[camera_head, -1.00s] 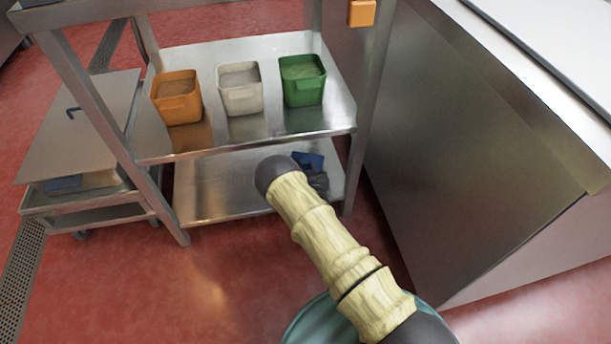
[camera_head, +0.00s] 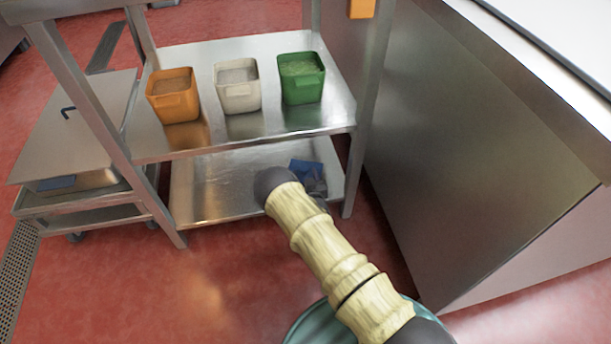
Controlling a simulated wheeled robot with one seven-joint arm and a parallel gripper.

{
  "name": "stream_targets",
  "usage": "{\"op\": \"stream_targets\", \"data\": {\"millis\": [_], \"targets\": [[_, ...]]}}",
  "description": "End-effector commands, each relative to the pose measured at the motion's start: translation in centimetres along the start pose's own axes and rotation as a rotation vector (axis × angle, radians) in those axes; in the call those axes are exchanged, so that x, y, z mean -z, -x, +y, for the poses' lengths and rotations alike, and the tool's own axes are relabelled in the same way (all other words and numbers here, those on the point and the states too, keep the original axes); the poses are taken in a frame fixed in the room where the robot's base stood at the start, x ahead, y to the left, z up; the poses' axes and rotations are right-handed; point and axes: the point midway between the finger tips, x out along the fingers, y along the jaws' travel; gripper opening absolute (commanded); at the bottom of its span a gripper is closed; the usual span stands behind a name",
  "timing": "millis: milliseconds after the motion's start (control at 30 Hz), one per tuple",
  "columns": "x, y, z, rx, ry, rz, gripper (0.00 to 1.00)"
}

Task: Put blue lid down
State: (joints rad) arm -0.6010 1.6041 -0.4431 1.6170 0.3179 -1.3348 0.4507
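A small blue piece (camera_head: 303,167), which may be the blue lid, shows over the lower shelf in the head view. It is right at the far end of my arm, next to my dark gripper (camera_head: 317,184). My arm in its tan sleeve covers part of the gripper. The fingers are too small and hidden to tell if they are open or shut on the blue piece. I cannot tell whether the blue piece touches the lower shelf (camera_head: 215,190) or is above it.
An orange bin (camera_head: 174,97), a white bin (camera_head: 238,87) and a green bin (camera_head: 301,79) stand on the upper shelf (camera_head: 200,142). A steel cart (camera_head: 85,210) with a lidded top stands left. A steel cabinet (camera_head: 450,150) stands close on the right. Red floor is clear in front.

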Motion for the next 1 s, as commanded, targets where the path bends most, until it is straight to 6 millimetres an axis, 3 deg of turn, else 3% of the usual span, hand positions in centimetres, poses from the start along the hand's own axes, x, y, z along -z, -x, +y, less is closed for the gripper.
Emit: {"op": "stream_targets", "data": {"millis": [367, 1000], "targets": [[0.4, 0.6, 0.1, -0.002, 0.000, -0.002, 0.51], [0.5, 11.4, 0.0, -0.001, 0.000, -0.003, 0.51]]}}
